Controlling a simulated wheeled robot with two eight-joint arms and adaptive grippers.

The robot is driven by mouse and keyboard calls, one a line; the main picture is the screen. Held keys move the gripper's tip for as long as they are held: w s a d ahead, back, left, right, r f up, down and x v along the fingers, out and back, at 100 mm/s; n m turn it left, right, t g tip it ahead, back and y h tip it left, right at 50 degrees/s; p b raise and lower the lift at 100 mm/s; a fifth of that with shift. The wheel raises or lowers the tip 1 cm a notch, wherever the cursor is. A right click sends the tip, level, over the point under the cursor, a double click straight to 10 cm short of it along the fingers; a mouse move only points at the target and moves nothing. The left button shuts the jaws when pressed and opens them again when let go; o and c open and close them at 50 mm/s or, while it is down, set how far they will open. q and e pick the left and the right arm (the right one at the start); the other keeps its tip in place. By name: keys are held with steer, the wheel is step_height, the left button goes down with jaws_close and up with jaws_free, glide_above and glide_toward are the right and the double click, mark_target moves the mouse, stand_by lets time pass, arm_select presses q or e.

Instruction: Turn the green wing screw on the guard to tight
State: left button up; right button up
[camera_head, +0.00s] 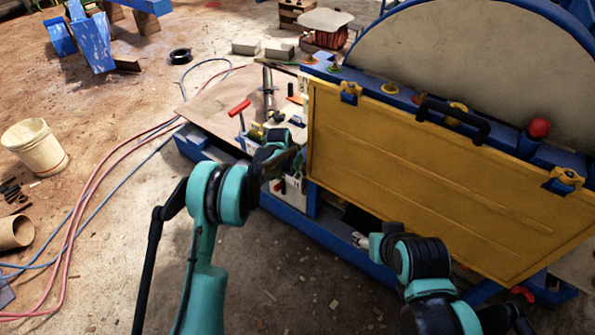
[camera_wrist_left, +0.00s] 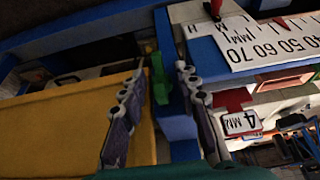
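The yellow guard (camera_head: 430,170) stands upright at the right in the head view. Its yellow face also fills the left of the left wrist view (camera_wrist_left: 65,130). A green wing screw (camera_wrist_left: 158,80) shows beside the guard's edge in the left wrist view. I cannot make it out in the head view, where my left gripper is in the way. My left gripper (camera_wrist_left: 161,72) is open, one finger on either side of the green screw; contact is unclear. My right gripper (camera_head: 364,241) is low in front of the guard, its fingers too small to read.
A millimetre scale (camera_wrist_left: 262,42) and a red pointer (camera_wrist_left: 233,98) are close right of my left fingers. A black handle (camera_head: 453,118) and yellow clamps (camera_head: 565,178) stick out from the guard's top.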

arm_select(q)
jaws_close()
steer(key=shift+y, duration=0.3)
steer(key=shift+s+d+t+y, duration=0.15)
steer(key=shift+t+y, duration=0.45)
steer(key=m+t+y, duration=0.1)
steer(key=t+y, duration=0.2)
steer(key=f+m+t+y, duration=0.1)
steer(key=m+t+y, duration=0.1)
steer(key=t+y, duration=0.1)
steer(key=m+t+y, duration=0.1)
steer(key=t+y, duration=0.3)
steer(key=shift+s+d+f, duration=0.15)
steer(key=shift+s+d, duration=0.15)
steer(key=shift+d, duration=0.1)
steer(key=shift+m+y, duration=0.3)
